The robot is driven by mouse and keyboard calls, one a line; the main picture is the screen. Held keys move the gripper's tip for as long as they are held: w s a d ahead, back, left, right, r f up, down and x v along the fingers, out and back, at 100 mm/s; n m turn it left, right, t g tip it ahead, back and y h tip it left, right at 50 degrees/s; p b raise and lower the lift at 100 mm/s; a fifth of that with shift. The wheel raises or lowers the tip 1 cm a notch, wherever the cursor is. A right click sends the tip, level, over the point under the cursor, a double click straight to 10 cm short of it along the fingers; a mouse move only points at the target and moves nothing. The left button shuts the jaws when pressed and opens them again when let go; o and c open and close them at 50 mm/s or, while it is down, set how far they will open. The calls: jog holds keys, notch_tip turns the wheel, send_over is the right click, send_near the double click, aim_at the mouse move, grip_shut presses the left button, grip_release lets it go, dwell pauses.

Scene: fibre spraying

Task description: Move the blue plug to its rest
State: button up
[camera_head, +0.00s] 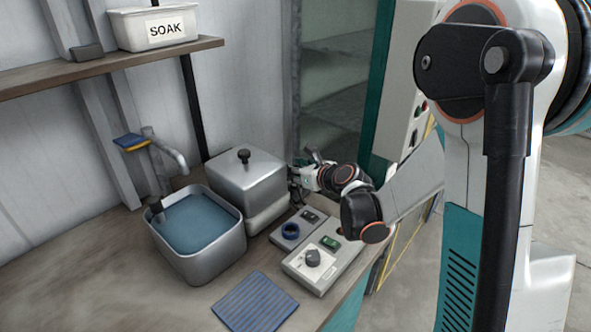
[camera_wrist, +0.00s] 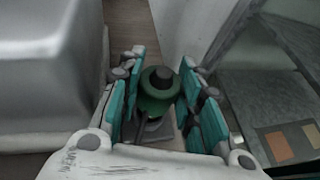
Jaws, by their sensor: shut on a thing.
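My gripper (camera_wrist: 161,98) is shut on a dark green plug-like piece (camera_wrist: 157,92) with a black top, which sits between its teal finger pads. In the head view my gripper (camera_head: 303,180) is beside the right side of the lidded metal box, and the held piece cannot be made out. No other blue plug is clearly visible.
A metal basin of blue liquid (camera_head: 201,226) stands left of the lidded metal box (camera_head: 246,177). A control box with a knob (camera_head: 318,265) and a blue striped mat (camera_head: 254,302) are at the front. A shelf (camera_head: 105,66) holds a SOAK tub (camera_head: 153,25).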

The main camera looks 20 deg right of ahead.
jog(key=shift+f+b, duration=0.65)
jog(key=shift+f, duration=0.55)
jog(key=o, duration=1.2)
jog(key=shift+r, duration=0.15)
